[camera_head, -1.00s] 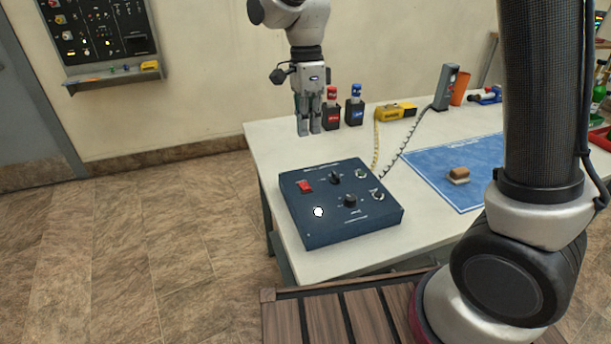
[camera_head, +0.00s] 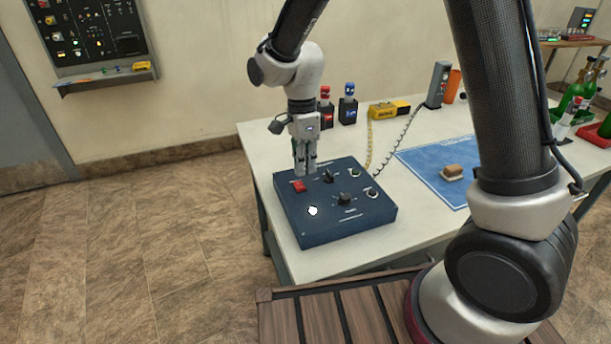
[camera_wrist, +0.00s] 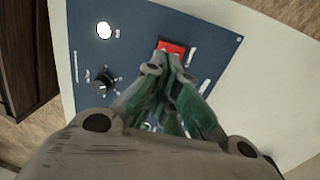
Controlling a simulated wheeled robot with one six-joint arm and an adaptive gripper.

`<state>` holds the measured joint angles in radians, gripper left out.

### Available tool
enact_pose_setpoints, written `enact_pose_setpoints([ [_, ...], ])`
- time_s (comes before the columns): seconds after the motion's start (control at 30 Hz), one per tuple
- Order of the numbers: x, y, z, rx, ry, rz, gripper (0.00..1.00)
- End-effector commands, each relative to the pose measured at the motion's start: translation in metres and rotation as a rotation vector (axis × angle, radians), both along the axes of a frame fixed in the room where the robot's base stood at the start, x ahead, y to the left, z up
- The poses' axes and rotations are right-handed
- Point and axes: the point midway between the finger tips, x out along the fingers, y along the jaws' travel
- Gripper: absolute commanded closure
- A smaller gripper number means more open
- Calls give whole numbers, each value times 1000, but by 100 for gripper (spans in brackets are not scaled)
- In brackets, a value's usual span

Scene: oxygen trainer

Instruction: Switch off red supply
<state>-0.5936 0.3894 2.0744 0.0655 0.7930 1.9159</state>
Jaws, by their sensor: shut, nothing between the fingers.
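A dark blue control box (camera_head: 316,236) lies on the white table. A red rocker switch (camera_head: 299,186) sits near its far left edge; whether it is on or off I cannot tell. My gripper (camera_head: 305,170) is shut and empty, pointing down over the far left part of the box, close above the switch. In the wrist view the red switch (camera_wrist: 172,47) shows just beyond the fingertips of my gripper (camera_wrist: 170,68), which hide its near edge. Whether they touch it I cannot tell. A lit white round lamp (camera_head: 312,211) is on the box, also seen in the wrist view.
Black knobs (camera_head: 345,198) stand on the box right of the switch. Red-topped and blue-topped bottles (camera_head: 348,105) and a yellow device (camera_head: 388,109) stand behind. A blue mat (camera_head: 425,162) with a brown-topped block (camera_head: 453,172) lies right.

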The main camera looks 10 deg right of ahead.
Motion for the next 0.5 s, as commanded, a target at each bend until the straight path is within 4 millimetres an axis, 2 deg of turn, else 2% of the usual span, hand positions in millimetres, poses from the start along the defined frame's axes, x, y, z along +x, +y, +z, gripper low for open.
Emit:
enact_pose_setpoints([
  [0.1, -2, -1, -18, -1, 2, 0, 100],
  [0.2, -4, -1, -27, 0, 1, 0, 100],
  [0.5, -4, 0, -33, 1, -1, 0, 100],
])
